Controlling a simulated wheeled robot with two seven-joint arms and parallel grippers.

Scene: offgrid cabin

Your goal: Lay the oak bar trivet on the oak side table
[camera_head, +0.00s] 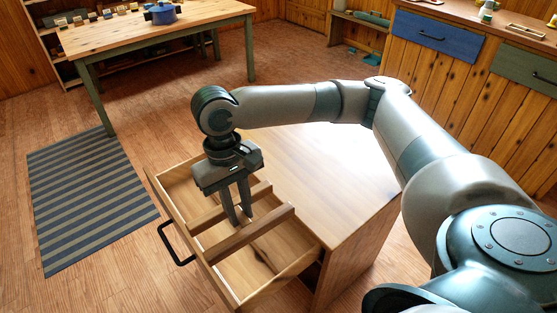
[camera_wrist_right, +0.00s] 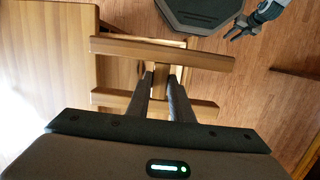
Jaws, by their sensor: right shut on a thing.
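The oak bar trivet (camera_head: 252,232) has two parallel wooden bars joined by a short crosspiece. My right gripper (camera_head: 240,214) points down and is shut on the crosspiece, between the bars. The trivet also shows in the wrist view (camera_wrist_right: 205,57), with the crosspiece between the fingertips (camera_wrist_right: 161,78). It is over the open drawer of the oak side table (camera_head: 335,170); I cannot tell how far above the rim. The table's top is bare where it shows. My left gripper (camera_wrist_right: 238,29) appears in the wrist view at the upper right, empty with fingers apart.
The side table's drawer (camera_head: 285,268) is pulled out, with a black handle (camera_head: 176,246) in front. A striped rug (camera_head: 88,195) lies to the left. A worktable (camera_head: 160,32) with a blue pot (camera_head: 162,13) stands behind. A counter (camera_head: 470,60) lines the right.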

